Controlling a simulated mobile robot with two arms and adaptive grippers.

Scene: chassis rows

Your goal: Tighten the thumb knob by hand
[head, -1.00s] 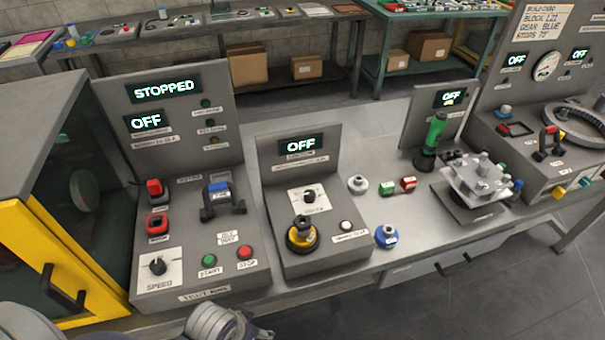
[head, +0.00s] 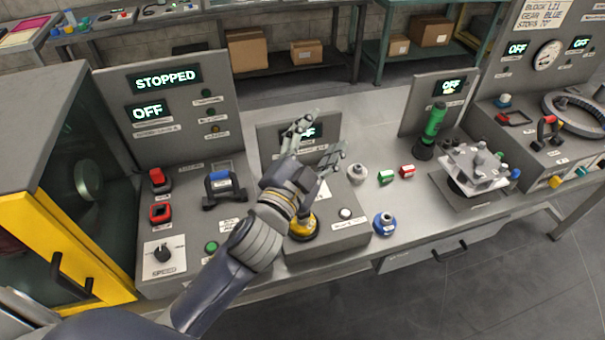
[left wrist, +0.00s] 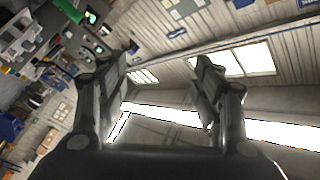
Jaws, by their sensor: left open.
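I cannot tell for sure which part is the thumb knob. A grey fixture plate (head: 476,168) with small upright posts stands at the right. My left gripper (head: 318,140) is open and empty, above the middle box, its fingers pointing up and away in front of the OFF display. In the left wrist view the two fingers (left wrist: 155,75) are spread apart with nothing between them. My right gripper is not in view.
At left are a yellow-framed cabinet (head: 75,240) and a panel reading STOPPED (head: 166,78). A green-handled tool (head: 433,125) stands behind.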

